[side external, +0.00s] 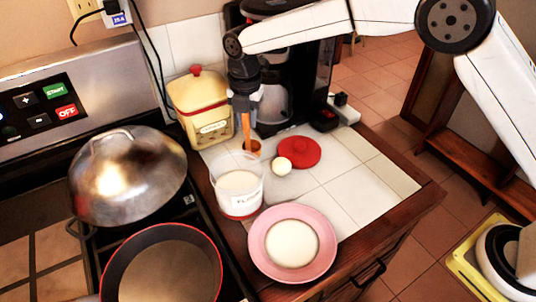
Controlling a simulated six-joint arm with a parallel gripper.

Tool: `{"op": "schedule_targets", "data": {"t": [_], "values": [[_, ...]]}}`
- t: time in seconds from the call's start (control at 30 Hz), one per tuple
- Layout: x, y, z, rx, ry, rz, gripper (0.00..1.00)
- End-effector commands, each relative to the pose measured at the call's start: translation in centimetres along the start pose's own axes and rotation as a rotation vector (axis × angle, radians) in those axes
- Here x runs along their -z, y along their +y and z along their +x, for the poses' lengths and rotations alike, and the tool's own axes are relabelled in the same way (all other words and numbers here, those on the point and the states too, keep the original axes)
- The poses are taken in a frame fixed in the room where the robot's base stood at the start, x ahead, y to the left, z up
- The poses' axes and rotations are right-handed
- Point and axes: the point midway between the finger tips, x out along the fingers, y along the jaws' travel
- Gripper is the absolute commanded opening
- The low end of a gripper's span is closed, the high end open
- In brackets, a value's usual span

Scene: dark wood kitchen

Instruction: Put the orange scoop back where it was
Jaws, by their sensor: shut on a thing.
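My gripper (243,97) points down over the tiled counter and is shut on the handle of the orange scoop (246,130). The scoop hangs with its bowl end low, just behind the rim of a clear container (237,201) of white powder. I cannot tell whether the scoop touches the counter.
A pink plate (257,254) with a white centre stands in front. A yellow canister (201,106) with a red knob and a black coffee machine (300,85) stand behind. A domed metal lid (128,176) and a red-rimmed pan (163,264) are on the stove at left. Tiles at right are clear.

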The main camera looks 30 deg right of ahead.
Motion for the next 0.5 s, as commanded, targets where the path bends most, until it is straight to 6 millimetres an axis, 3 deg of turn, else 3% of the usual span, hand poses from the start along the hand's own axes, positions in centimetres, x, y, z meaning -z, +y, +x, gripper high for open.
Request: {"op": "schedule_targets", "data": {"t": [0.5], "values": [[-0.2,0.4,3.6,0.000,-0.001,0.001,0.00]]}}
